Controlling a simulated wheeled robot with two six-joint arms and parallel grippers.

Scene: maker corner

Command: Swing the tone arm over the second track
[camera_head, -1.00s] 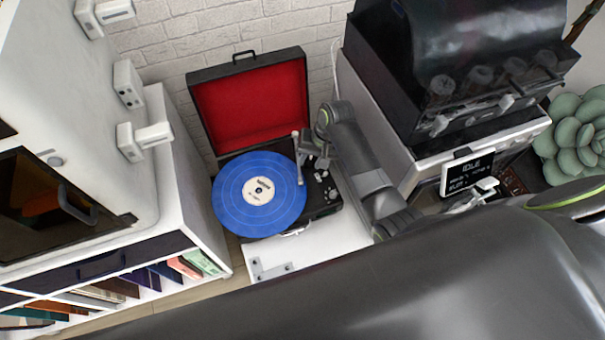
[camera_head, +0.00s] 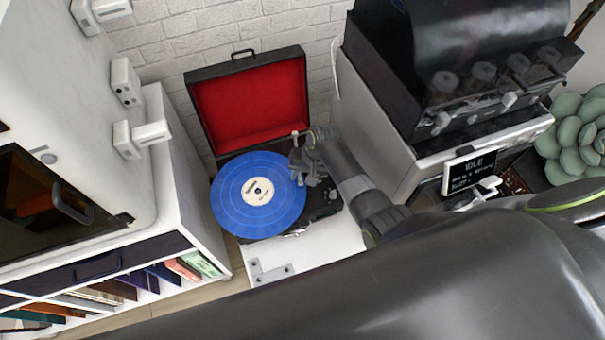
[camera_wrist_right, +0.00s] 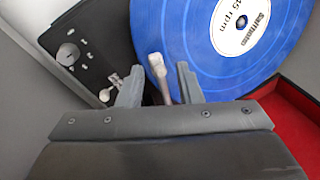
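The blue record (camera_head: 235,213) with a white label lies on the black turntable (camera_head: 322,203), whose red-lined lid stands open. Faint rings divide the record's surface. My right gripper (camera_head: 303,165) is over the record's right edge and hides most of the tone arm (camera_head: 295,134). In the right wrist view, the gripper's two fingers (camera_wrist_right: 160,86) are apart, with the pale tone arm end (camera_wrist_right: 158,66) between them and a gap on each side. That end overlaps the record's outer blue band (camera_wrist_right: 190,55) in the picture; its height above it cannot be told. My left gripper is not in view.
A white cabinet (camera_head: 190,185) stands left of the turntable. A black machine on a white box (camera_head: 375,130) stands to the right, close to my right arm. The white tabletop (camera_head: 325,245) in front of the turntable is mostly clear, with a metal bracket (camera_head: 270,272).

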